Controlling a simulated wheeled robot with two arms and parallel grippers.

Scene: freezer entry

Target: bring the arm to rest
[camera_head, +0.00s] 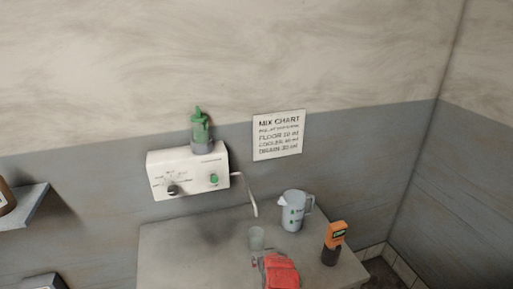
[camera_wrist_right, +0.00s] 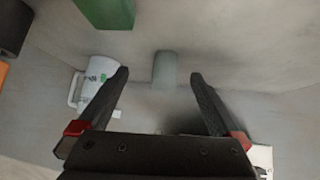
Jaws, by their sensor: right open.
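My right gripper (camera_wrist_right: 160,73) is open in the right wrist view, its two dark fingers spread apart. A grey-green cup (camera_wrist_right: 165,68) shows in the gap between the fingertips, standing on the counter; I cannot tell its distance from them. In the head view my red right arm (camera_head: 280,270) comes up from the bottom edge, just below the cup (camera_head: 256,238). The fingers are hard to make out there. My left gripper is in neither view.
On the counter (camera_head: 185,235) stand a jug (camera_head: 292,210) and an orange-and-dark item (camera_head: 334,240). A green block (camera_wrist_right: 105,12) shows in the wrist view. A white dispenser (camera_head: 188,170) with a green bottle (camera_head: 200,130) and a bent spout is above. A mix chart (camera_head: 278,136) hangs beside it.

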